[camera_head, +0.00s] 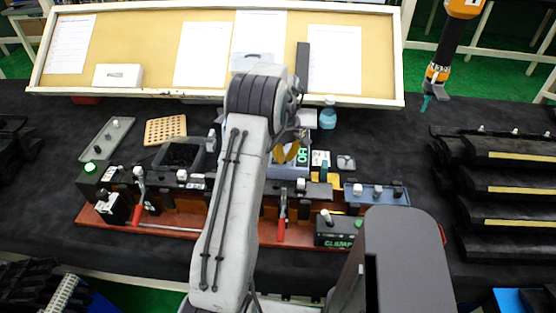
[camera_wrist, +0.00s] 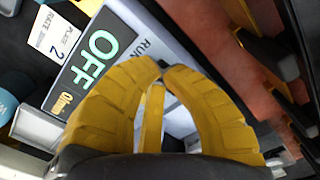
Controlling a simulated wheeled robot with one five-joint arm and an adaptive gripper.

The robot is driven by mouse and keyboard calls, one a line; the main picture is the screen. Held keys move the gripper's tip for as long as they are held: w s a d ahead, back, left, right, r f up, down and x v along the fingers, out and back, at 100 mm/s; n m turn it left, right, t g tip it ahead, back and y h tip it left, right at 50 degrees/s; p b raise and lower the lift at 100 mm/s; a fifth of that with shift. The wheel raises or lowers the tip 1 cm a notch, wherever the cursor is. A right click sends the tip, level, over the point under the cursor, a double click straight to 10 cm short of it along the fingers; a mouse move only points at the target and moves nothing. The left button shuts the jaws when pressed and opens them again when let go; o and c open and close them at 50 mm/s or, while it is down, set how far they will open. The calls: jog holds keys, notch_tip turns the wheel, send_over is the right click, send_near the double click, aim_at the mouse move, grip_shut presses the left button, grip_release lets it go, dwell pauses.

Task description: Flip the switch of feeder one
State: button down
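A grey box with a lit green OFF label (camera_wrist: 95,58) and a RUN label (camera_wrist: 147,47) lies under my gripper in the wrist view. In the head view the OFF panel (camera_head: 302,156) shows just right of my arm. My gripper (camera_wrist: 162,67) has yellow curved fingers with their tips together over this box, beside the RUN label. A small dark bit shows at the tips; I cannot tell whether it is a switch or whether they touch it. In the head view my gripper (camera_head: 287,152) is partly hidden by my arm. A card (camera_wrist: 55,35) with a 2 lies beside the box.
Red-handled clamps (camera_head: 282,222) and a CLAMP box (camera_head: 338,230) stand on a red-brown base in front. A blue bottle (camera_head: 328,117) stands behind right. Black stepped racks (camera_head: 510,185) are at right. A tool (camera_head: 438,75) hangs at upper right.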

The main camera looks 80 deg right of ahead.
jog(key=shift+f, duration=0.2)
jog(key=shift+r, duration=0.1)
jog(key=shift+r+p, duration=2.55)
jog(key=shift+r, duration=0.95)
jog(key=shift+w, duration=0.1)
